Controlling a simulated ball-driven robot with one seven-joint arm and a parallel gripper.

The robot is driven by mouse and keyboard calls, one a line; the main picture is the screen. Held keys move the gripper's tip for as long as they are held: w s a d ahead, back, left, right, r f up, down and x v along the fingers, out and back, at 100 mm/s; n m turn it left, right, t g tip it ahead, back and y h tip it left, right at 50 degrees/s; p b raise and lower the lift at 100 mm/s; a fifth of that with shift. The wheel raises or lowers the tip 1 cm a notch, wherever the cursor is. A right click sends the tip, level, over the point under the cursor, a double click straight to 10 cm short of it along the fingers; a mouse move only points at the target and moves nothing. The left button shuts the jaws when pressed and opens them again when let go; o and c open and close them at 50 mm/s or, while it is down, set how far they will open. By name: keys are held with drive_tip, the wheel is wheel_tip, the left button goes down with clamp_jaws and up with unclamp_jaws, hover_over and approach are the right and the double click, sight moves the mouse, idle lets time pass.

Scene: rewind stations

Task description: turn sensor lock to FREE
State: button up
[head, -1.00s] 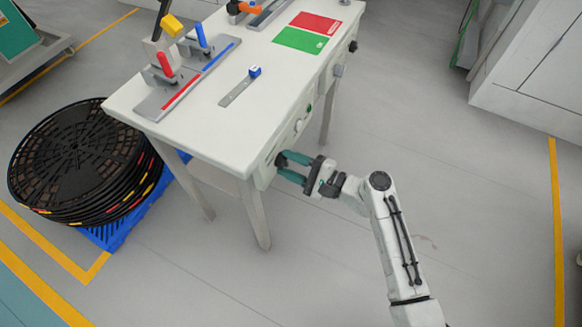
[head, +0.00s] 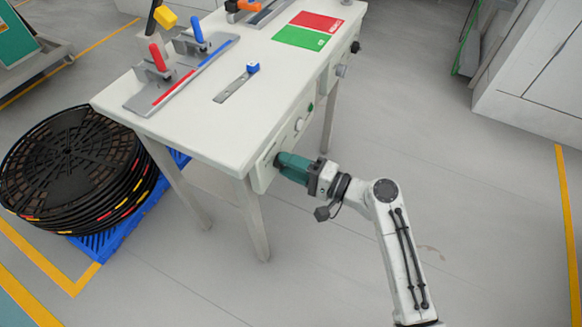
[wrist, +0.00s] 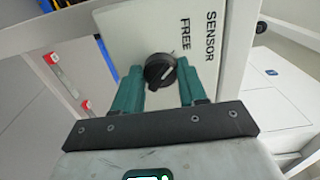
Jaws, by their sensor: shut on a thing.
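The sensor lock is a round black knob (wrist: 160,69) with a pale pointer line. It sits on a white panel (wrist: 130,28) on the table's end; printed words read SENSOR and, closer to the knob, FREE. Exactly where the pointer aims is hard to tell. My gripper (wrist: 160,82) has its two green fingers on either side of the knob, shut on it. In the head view my gripper (head: 281,164) reaches the table's near right side from the floor side, and its fingers hide the knob.
Black reels (head: 75,165) stand left. Floor to the right is clear.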

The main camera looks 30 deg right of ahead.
drive_tip(key=shift+f, duration=0.1)
idle(0.3)
drive_tip(key=o, duration=1.1)
drive_tip(key=shift+c, duration=0.2)
drive_tip(key=shift+s, duration=0.1)
drive_tip(key=v, duration=1)
drive_tip(key=shift+s+d, duration=0.2)
drive_tip(key=shift+s, duration=0.05)
